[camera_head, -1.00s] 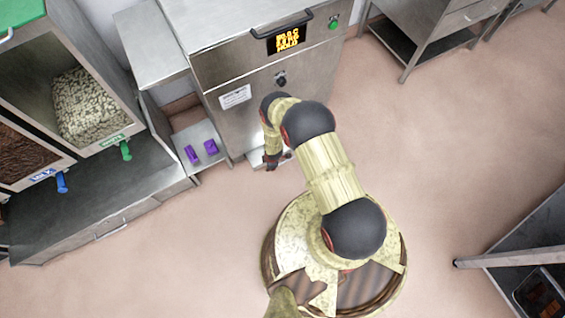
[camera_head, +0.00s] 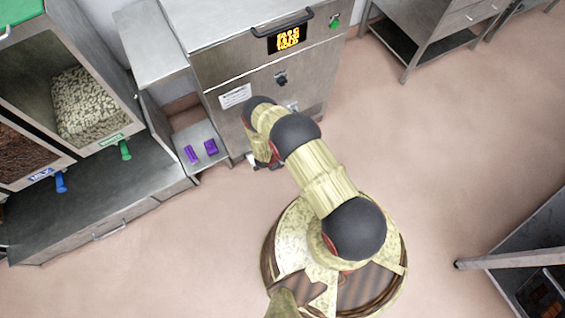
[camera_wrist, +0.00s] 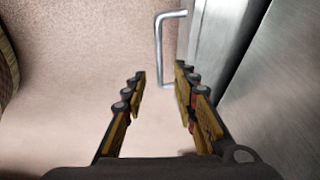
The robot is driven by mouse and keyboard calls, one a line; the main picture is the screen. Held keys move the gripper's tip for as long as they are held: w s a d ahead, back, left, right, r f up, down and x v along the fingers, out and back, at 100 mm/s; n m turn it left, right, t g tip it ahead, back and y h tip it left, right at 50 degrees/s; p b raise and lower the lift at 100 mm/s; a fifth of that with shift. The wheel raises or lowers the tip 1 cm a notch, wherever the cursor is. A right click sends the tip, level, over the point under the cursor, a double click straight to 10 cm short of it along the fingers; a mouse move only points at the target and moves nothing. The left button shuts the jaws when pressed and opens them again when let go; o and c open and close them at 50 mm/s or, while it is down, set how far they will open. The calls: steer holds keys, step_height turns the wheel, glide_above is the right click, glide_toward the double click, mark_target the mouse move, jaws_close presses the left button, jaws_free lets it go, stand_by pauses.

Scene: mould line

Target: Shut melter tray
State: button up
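The melter (camera_head: 262,85) is the steel machine with a lit orange display, at the top middle of the head view. In the wrist view a bent metal bar handle (camera_wrist: 160,45) stands out from a narrow steel panel (camera_wrist: 208,35), which looks like the tray's front. A dark line separates it from the wider steel face (camera_wrist: 285,90) at right. My gripper (camera_wrist: 161,72) is open, its fingers either side of the handle's near end, with no clear contact. In the head view my gripper (camera_head: 262,163) is low at the melter's front; my arm hides the tray there.
Two purple objects (camera_head: 210,147) lie on a low steel shelf left of the melter. Bins with white pieces (camera_head: 90,105) and brown pieces (camera_head: 22,155) stand further left. A steel table (camera_head: 425,45) is at upper right.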

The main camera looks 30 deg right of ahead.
steer(key=b+x, duration=0.3)
steer(key=x, duration=0.4)
steer(key=shift+w+d+f, duration=0.1)
steer(key=shift+d+f, duration=0.05)
steer(key=shift+f, duration=0.2)
steer(key=c, duration=0.3)
steer(key=c, duration=0.4)
jaws_close()
